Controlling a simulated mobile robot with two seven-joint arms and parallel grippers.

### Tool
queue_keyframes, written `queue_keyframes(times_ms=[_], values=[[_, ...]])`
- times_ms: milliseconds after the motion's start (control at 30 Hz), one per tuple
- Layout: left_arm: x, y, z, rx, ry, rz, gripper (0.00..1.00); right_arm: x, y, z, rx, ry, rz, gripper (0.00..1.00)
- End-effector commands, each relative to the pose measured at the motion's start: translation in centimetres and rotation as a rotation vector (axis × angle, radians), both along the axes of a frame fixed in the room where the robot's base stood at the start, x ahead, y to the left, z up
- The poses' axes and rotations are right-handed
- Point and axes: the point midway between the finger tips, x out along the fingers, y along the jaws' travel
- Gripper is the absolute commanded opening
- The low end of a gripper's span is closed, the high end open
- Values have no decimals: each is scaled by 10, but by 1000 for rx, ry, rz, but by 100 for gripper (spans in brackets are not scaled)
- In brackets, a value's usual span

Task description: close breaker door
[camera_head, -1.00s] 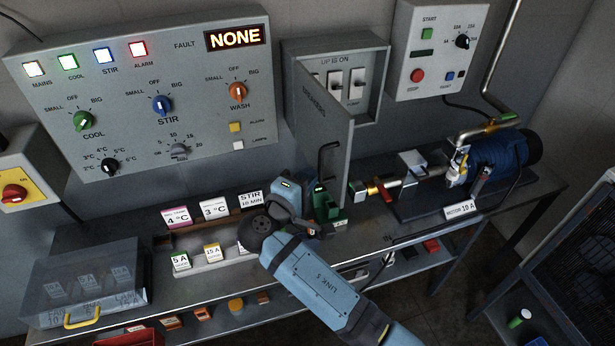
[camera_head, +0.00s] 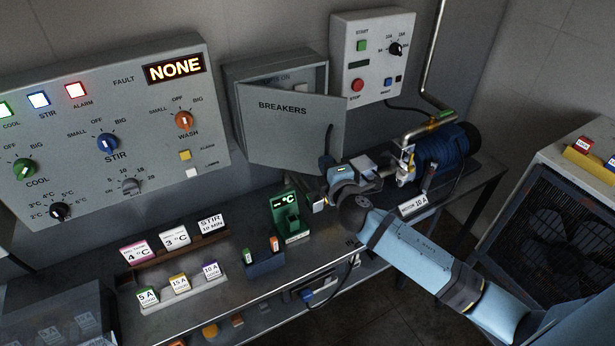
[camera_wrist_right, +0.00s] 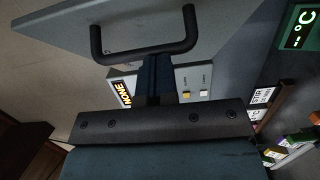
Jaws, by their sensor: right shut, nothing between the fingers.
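The grey breaker door (camera_head: 270,130), lettered BREAKERS, stands partly open on the wall breaker box (camera_head: 232,72). Its black bar handle (camera_head: 329,138) is near the door's right edge. The box interior shows only as a strip above the door. My right gripper (camera_head: 326,162) is at the lower end of the handle, on the outer side of the door. In the right wrist view the handle (camera_wrist_right: 145,52) crosses just beyond the dark blue fingers (camera_wrist_right: 155,75), which are together and empty. I cannot tell whether they touch it. My left gripper is not in view.
The bench below holds a green temperature reader (camera_head: 290,218), label cards (camera_head: 174,238) and, to the right, a blue motor (camera_head: 445,155) with piping. A control panel (camera_head: 100,130) is left of the box, a start/stop box (camera_head: 372,55) right of it.

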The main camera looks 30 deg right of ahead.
Motion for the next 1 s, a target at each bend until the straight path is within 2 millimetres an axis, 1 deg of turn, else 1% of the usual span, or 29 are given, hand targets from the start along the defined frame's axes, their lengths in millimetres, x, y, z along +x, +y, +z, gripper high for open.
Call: queue_keyframes(times_ms=[33, 100, 300, 433, 600, 767, 1000], values=[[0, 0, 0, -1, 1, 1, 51, 8, -13, 1, -9, 0, 41, 0], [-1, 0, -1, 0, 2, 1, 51, 18, -27, 0, -9, 1, 107, 0], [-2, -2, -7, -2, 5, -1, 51, 54, -63, 0, -8, -2, 295, 0], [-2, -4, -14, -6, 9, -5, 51, 79, -81, -1, -8, -1, 414, 0], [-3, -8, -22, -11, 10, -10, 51, 109, -97, -1, -6, -2, 548, 0], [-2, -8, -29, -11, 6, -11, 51, 133, -106, -1, -3, -2, 648, 0], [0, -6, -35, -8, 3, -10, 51, 155, -111, -1, 0, -2, 650, 0]])
